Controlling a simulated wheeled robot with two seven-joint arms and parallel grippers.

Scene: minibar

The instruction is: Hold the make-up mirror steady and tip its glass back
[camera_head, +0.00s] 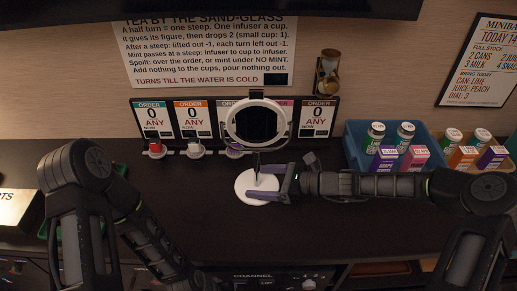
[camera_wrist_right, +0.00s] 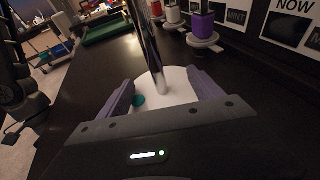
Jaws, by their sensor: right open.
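The make-up mirror stands upright on the counter, with a white ring frame (camera_head: 229,122) around dark glass (camera_head: 257,124). A thin stem (camera_head: 257,168) joins it to a round white base (camera_head: 244,188). In the right wrist view the shiny stem (camera_wrist_right: 153,50) rises from the white base (camera_wrist_right: 178,88), and the glass is out of frame. My right gripper (camera_head: 270,183) comes in from the right, low over the base. Its purple fingers (camera_wrist_right: 162,82) are open, with the stem lined up between them near the tips. My left arm shows at the left, but its gripper is out of view.
Order cards (camera_head: 190,119) and small holders with red, white and purple items (camera_head: 155,148) stand behind the mirror. A blue crate (camera_head: 358,150) of bottles and cartons is at the right. A sand-glass (camera_head: 328,73) is on the wall. The counter left of the base is clear.

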